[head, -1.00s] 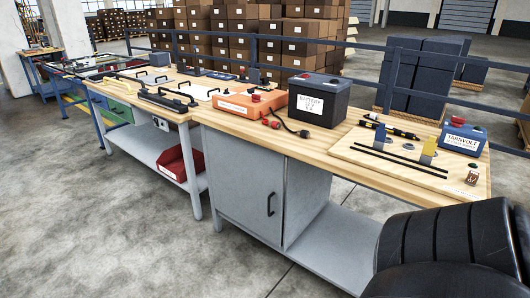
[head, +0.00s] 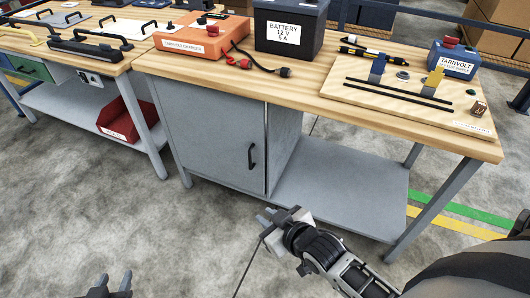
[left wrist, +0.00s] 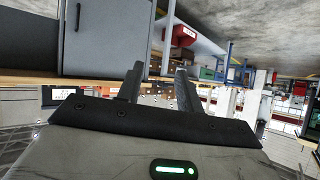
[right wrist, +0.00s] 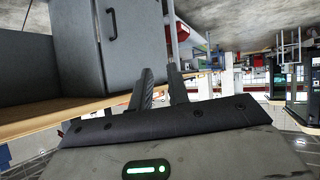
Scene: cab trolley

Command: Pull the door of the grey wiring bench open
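The grey wiring bench has a wooden top (head: 310,85) and a grey cabinet door (head: 205,135) at its left. The door looks closed. Its dark upright handle (head: 251,156) is near the door's right edge; it also shows in the left wrist view (left wrist: 77,16) and right wrist view (right wrist: 111,20). My right gripper (head: 264,214) is in front of and below the handle, apart from it. Its fingers are a little apart and empty. My left gripper (head: 115,281) is at the bottom left, away from the bench, with its fingers apart and empty.
On the bench top stand an orange case (head: 200,40), a black battery (head: 290,27) and a board (head: 400,100) with tools. An open lower shelf (head: 345,190) lies right of the cabinet. Another bench with a red bin (head: 122,121) stands left. The floor before the door is clear.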

